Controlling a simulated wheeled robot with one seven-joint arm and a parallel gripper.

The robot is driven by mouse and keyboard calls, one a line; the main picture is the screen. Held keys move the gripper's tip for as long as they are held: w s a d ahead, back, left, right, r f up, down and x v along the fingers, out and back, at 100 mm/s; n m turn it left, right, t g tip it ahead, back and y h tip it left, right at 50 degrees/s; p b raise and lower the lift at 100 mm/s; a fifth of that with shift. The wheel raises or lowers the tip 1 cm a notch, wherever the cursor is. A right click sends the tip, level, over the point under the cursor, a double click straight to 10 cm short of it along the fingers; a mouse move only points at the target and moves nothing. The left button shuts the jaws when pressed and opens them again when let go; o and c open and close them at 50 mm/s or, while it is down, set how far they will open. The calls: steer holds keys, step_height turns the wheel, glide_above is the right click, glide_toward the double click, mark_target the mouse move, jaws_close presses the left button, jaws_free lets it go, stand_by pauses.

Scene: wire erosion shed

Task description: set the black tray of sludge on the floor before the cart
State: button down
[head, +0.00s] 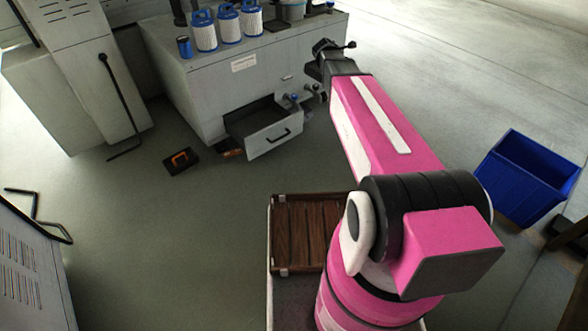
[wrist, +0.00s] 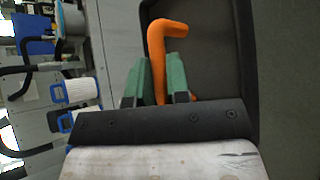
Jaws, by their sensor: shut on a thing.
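In the wrist view, the green fingers of my gripper (wrist: 158,75) are shut on a bent orange handle (wrist: 168,30). Behind it lies a dark tray (wrist: 247,60) with a raised black rim, seen only in part; I cannot tell whether the handle belongs to it. The sludge cannot be made out clearly. In the head view, my gripper (head: 324,62) is high at the far end of my arm, beside the right end of the grey cabinet (head: 200,95). The tray cannot be told apart there. I cannot tell which thing is the cart.
The cabinet bears several white filters (head: 228,24) with blue caps, and its drawer (head: 265,132) stands open. A blue bin (head: 525,175) stands at the right. The floor at middle left is clear.

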steer(key=s+f+m+g+h, duration=0.1)
steer(key=s+f+m+h, duration=0.15)
steer(key=f, duration=2.45)
steer(key=s+f+m+g+h, duration=0.2)
steer(key=s+f, duration=0.2)
steer(key=f, duration=2.2)
steer(key=shift+y, duration=0.25)
steer(key=shift+w+a+f, duration=0.5)
steer(key=shift+w+f, duration=1.35)
steer(key=shift+w, duration=0.05)
steer(key=shift+w+a+f, duration=0.45)
steer(key=shift+w+f, duration=1.4)
steer(key=shift+f, duration=0.05)
steer(key=shift+w+a+f, duration=0.5)
steer(key=shift+w+f, duration=1.35)
steer(key=shift+w, duration=0.05)
steer(key=c, duration=1.2)
jaws_free()
steer(key=shift+f, duration=0.1)
steer(key=shift+o, duration=0.5)
